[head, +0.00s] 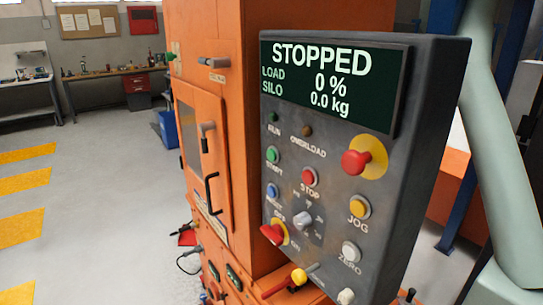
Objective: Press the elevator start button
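The control panel (330,150) is a dark grey box on the side of an orange machine. Its display (330,84) reads STOPPED, LOAD 0 %, SILO 0.0 kg. The green START button (272,154) is at the panel's left, below the small dark green RUN lamp (273,117). The red STOP button (309,177) is to its right. A red emergency mushroom button (355,163) on a yellow disc stands further right. Neither of my grippers is in view, and nothing covers the START button.
Close to START are a blue button (272,191), a grey selector knob (303,220), a yellow JOG button (357,207) and a white ZERO button (350,251). A red handle (272,235) sits lower left. The orange cabinet (205,150) stands left; open floor (110,180) lies beyond it.

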